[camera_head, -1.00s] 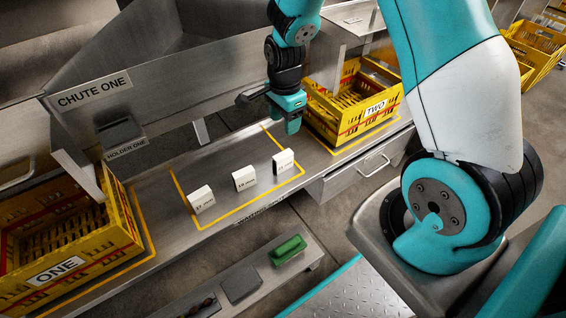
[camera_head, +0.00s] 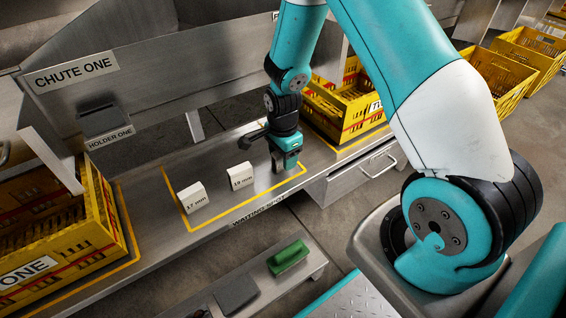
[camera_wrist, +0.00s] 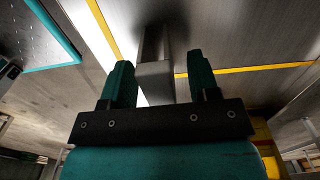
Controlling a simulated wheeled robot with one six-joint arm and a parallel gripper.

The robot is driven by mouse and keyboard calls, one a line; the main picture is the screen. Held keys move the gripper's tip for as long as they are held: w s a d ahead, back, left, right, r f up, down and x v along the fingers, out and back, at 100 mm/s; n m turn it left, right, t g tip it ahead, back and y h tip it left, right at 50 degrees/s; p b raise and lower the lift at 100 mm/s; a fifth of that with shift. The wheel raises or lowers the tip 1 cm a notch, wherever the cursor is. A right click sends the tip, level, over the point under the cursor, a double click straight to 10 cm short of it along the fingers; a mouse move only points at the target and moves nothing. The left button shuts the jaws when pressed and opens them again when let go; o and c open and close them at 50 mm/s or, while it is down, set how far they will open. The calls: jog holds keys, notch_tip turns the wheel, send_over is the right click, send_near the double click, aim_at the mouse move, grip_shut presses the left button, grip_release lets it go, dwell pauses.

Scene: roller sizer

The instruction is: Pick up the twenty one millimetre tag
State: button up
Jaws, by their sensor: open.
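Two pale upright tags stand on the metal bench inside a yellow outline: the 17 mm tag (camera_head: 193,200) and the 19 mm tag (camera_head: 241,177). My gripper (camera_head: 285,160) is low over the right end of this row and hides the third tag's place in the head view. In the wrist view, my gripper (camera_wrist: 159,68) is open, with a grey block-shaped tag (camera_wrist: 155,82) between its two teal fingers. Its label does not show there. By its place in the row it is the third tag; I cannot tell whether the fingers touch it.
Yellow crate ONE (camera_head: 107,222) is at the left and crate TWO (camera_head: 340,118) stands behind my gripper to the right. Holder one (camera_head: 100,122) is on chute one's wall. A green block (camera_head: 289,256) lies on the lower front ledge.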

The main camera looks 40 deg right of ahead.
jog(key=shift+f, duration=0.45)
jog(key=shift+r, duration=0.1)
jog(key=c, duration=1)
jog(key=shift+r, duration=0.15)
